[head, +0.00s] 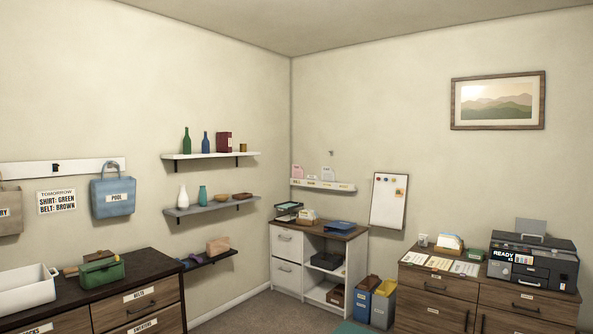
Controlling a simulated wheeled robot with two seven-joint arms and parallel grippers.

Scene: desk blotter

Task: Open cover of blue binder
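A flat blue item (340,226) lies on the wooden top of the white cabinet (287,274) in the far corner. It may be the blue binder, but it is too small to tell whether its cover is shut. No other clear blue binder shows. Neither of my grippers is in view.
A dark tray (288,208) and a small box (307,216) share the cabinet top. Blue and yellow bins (383,308) stand on the floor at its right. A dark-topped dresser (140,290) is at left. A wooden dresser (436,305) with a printer (535,262) is at right.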

